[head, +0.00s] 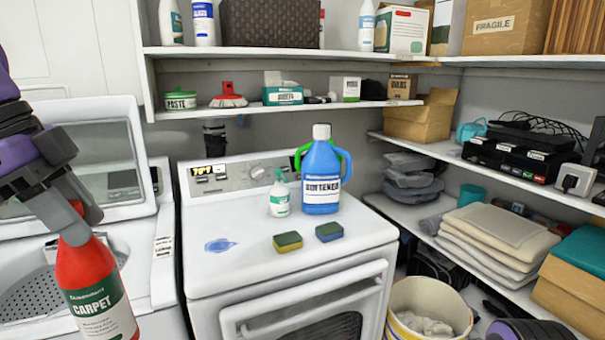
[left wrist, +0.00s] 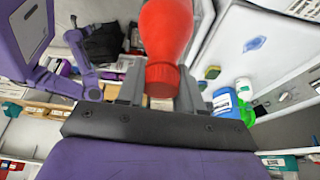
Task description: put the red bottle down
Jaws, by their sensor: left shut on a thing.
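The red bottle (head: 93,285), with a green and white CARPET label, hangs nearly upright, slightly tilted, at the lower left of the head view. My left gripper (head: 75,222) is shut on it near its cap. The bottle appears in front of the open top-loading washer, left of the white dryer (head: 330,258). In the left wrist view the red bottle (left wrist: 167,35) lies between the fingers of my left gripper (left wrist: 162,88), its ribbed cap toward the palm. Its base is out of view.
On the dryer top stand a blue softener jug (head: 321,178) and a small white spray bottle (head: 279,196). Two sponges (head: 288,241) and a blue spill (head: 220,245) lie nearer the front. The dryer's front left top is mostly clear. A bucket (head: 428,303) stands at right; loaded shelves surround the back.

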